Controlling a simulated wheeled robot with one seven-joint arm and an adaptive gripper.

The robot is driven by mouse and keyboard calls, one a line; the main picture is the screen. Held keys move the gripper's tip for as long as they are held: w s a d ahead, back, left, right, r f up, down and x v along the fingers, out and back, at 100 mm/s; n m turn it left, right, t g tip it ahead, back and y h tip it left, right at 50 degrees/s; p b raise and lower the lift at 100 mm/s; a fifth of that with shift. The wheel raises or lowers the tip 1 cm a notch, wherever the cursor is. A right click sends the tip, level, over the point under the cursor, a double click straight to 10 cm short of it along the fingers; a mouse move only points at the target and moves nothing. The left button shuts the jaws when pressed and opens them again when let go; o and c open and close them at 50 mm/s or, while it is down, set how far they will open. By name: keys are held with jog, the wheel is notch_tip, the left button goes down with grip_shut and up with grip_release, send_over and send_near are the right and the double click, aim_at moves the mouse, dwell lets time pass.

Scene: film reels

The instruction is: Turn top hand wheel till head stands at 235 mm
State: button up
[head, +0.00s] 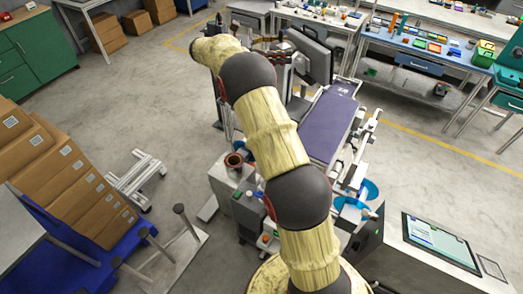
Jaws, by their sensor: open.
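A machine with a dark purple belt (330,122) stands in the middle of the head view. A dark flat panel (311,54) stands at its far end. My arm crosses in front of the machine from the bottom and bends at the far end. I cannot make out my gripper; the arm's far links hide that spot. The top hand wheel, the head's height scale and any reading on it cannot be made out; part of the machine is behind my arm. Blue round parts (365,190) show beside the belt's near end.
A console with a lit screen (440,240) stands at the near right. Cardboard boxes (62,165) on a blue platform (128,240) and a metal stand (137,180) are at left. Workbenches (425,50) line the back right. Grey floor (130,100) is clear at upper left.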

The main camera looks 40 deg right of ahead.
jog(key=shift+f+n+t+h+b, duration=0.15)
jog(key=shift+n+t+h+b, duration=0.6)
jog(key=shift+b, duration=2.55)
jog(key=shift+f+n+t+h+b, duration=0.2)
jog(key=shift+n+t+b, duration=0.6)
jog(key=shift+b, duration=2.5)
jog(key=n+t+b, duration=0.1)
jog(key=t+b, duration=0.2)
jog(key=b, duration=0.2)
jog(key=n+t+h+b, duration=0.1)
jog(key=n+t+b, duration=0.1)
jog(key=b, duration=0.4)
jog(key=shift+r+t, duration=0.1)
jog(key=shift+t, duration=0.45)
jog(key=shift+n+t+b, duration=0.35)
jog(key=shift+t+b, duration=0.25)
jog(key=shift+b, duration=0.5)
